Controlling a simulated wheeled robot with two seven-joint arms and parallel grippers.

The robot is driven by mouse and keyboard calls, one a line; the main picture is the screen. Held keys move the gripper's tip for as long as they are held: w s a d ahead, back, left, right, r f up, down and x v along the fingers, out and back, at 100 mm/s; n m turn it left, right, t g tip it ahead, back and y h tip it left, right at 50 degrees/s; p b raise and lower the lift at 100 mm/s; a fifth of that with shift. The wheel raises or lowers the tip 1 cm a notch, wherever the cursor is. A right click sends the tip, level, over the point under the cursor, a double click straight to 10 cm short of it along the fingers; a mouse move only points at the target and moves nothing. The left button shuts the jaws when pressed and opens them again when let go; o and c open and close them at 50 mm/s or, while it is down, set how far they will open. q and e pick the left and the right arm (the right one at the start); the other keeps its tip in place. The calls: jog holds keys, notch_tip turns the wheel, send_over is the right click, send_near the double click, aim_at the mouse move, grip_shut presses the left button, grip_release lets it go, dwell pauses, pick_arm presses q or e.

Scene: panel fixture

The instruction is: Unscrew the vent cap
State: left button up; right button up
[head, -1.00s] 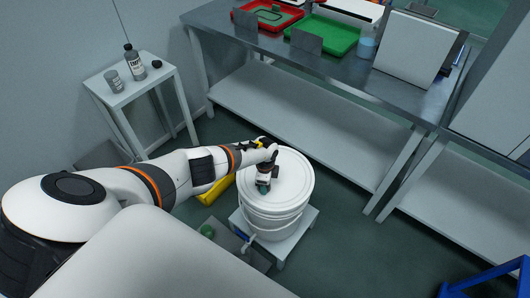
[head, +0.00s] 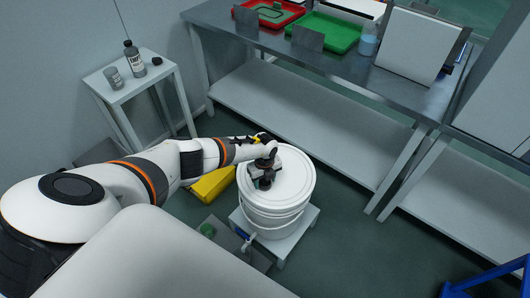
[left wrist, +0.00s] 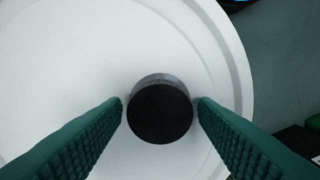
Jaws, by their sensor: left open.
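The vent cap (left wrist: 160,112) is a round black cap with a grey rim. It stands on the white lid of a bucket (head: 290,180). My left gripper (head: 263,180) is over the left part of the lid. In the left wrist view my left gripper (left wrist: 160,104) is open, with one green ridged finger on each side of the cap. The fingertips are close to its sides, and I cannot tell whether they touch it. In the head view the gripper largely hides the cap. My right gripper is out of view.
The bucket stands on a low white stand (head: 304,226). A yellow box (head: 212,184) lies behind my left forearm. A metal workbench (head: 345,72) with red and green trays is behind. A small side table (head: 140,76) with bottles is at the left.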

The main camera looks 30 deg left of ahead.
pick_arm(q)
jog(key=m+b, duration=0.1)
jog(key=m, duration=0.2)
jog(key=shift+f+m, duration=0.1)
jog(key=shift+m, duration=0.3)
jog(key=m+b, duration=0.1)
jog(key=m, duration=0.2)
jog(key=shift+m+b, duration=0.4)
jog(key=shift+m, duration=1.4)
jog(key=m+b, duration=0.2)
jog(key=m, duration=0.3)
jog(key=shift+b, duration=0.35)
jog(key=shift+m, duration=0.9)
jog(key=c, duration=0.9)
jog(key=shift+r, duration=0.25)
jog(key=shift+r+p, duration=0.85)
jog(key=shift+r, duration=0.15)
